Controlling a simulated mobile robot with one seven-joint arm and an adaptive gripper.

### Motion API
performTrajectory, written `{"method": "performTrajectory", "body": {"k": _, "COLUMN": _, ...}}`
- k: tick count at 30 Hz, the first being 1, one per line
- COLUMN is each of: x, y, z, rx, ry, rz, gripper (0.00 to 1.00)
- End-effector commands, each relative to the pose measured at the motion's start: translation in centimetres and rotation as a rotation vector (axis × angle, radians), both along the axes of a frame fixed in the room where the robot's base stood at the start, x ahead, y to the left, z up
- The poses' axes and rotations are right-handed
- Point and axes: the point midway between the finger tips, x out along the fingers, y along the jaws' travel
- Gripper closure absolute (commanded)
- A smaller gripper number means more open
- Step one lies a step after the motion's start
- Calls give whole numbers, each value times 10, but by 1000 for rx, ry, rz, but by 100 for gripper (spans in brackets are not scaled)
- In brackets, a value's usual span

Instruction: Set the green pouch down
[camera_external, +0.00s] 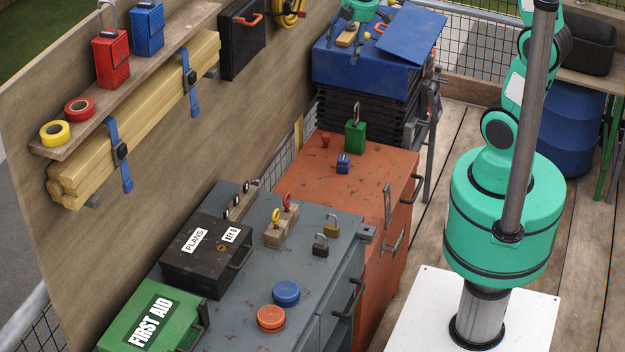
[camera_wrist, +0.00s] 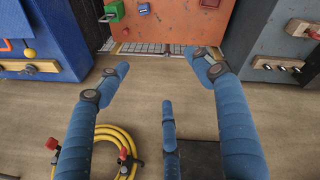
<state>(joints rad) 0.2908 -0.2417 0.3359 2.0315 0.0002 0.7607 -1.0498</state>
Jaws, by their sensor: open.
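The green pouch (camera_external: 355,137) stands upright on top of the orange cabinet (camera_external: 350,195), near its far end, with a grey loop on top. In the wrist view the green pouch (camera_wrist: 114,10) shows at the top edge, partly cut off, on the orange cabinet top (camera_wrist: 172,30). My gripper (camera_wrist: 162,75) shows in the wrist view with its blue padded fingers spread apart and nothing between them. The pouch lies beyond the fingertips and apart from them. In the external view I cannot make out my gripper clearly.
A small blue item (camera_external: 343,163) and a red item (camera_external: 326,139) sit near the pouch. The blue toolbox (camera_external: 345,68) stands beyond it. A red pouch (camera_external: 111,58) and a blue pouch (camera_external: 147,28) are on the wall shelf. The front of the orange top is clear.

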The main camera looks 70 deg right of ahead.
Motion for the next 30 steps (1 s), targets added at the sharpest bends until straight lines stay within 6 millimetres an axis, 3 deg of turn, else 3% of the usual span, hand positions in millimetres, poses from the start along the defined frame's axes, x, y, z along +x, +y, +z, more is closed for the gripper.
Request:
{"method": "performTrajectory", "body": {"k": 3, "x": -26, "y": 31, "z": 32, "rx": 28, "ry": -50, "rz": -96, "gripper": 34}}
{"method": "performTrajectory", "body": {"k": 12, "x": -101, "y": 95, "z": 82, "rx": 133, "ry": -154, "rz": -349, "gripper": 34}}
{"method": "performTrajectory", "body": {"k": 21, "x": -177, "y": 138, "z": 103, "rx": 269, "ry": -236, "rz": -582, "gripper": 34}}
{"method": "performTrajectory", "body": {"k": 25, "x": -199, "y": 148, "z": 104, "rx": 312, "ry": -253, "rz": -647, "gripper": 34}}
{"method": "performTrajectory", "body": {"k": 30, "x": -211, "y": 152, "z": 104, "rx": 339, "ry": -262, "rz": -689, "gripper": 34}}
